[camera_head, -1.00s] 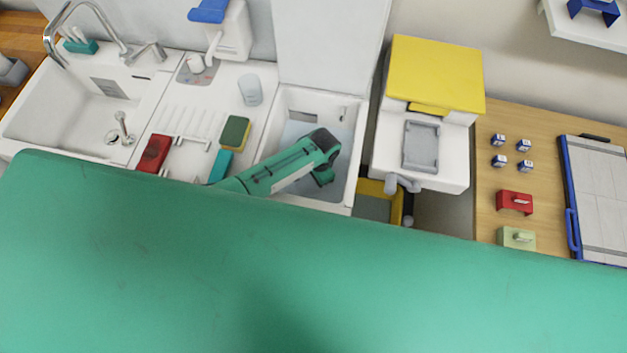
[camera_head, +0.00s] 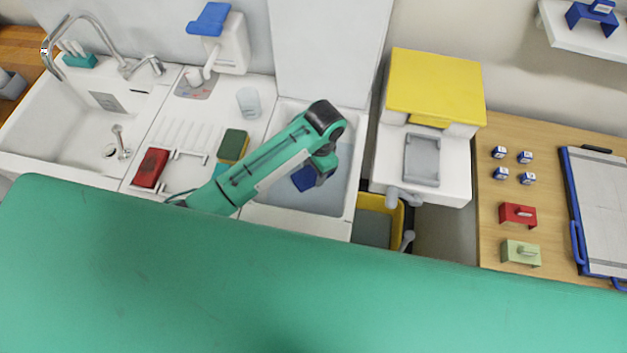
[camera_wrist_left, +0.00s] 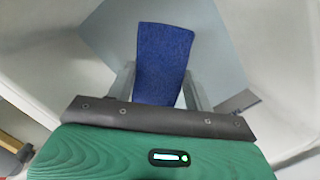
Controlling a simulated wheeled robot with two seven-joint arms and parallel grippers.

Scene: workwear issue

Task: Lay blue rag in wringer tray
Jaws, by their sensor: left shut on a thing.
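The blue rag (camera_head: 304,180) hangs from my left gripper (camera_head: 321,170) over the white basin in the head view. In the left wrist view, my left gripper (camera_wrist_left: 161,88) is shut on the blue rag (camera_wrist_left: 164,55), which sticks out flat between its two fingers. The gripper partly hides the rag in the head view. The grey tray (camera_head: 421,160), which looks like the wringer tray, is set in the white unit with the yellow lid, to the right of the gripper. It looks empty. My right gripper is not in view.
The white basin (camera_head: 357,137) lies under the gripper, its right wall between rag and tray. The yellow lid (camera_head: 436,84) stands behind the tray; a grey spout (camera_head: 404,198) is in front. A yellow bucket (camera_head: 391,226) stands below.

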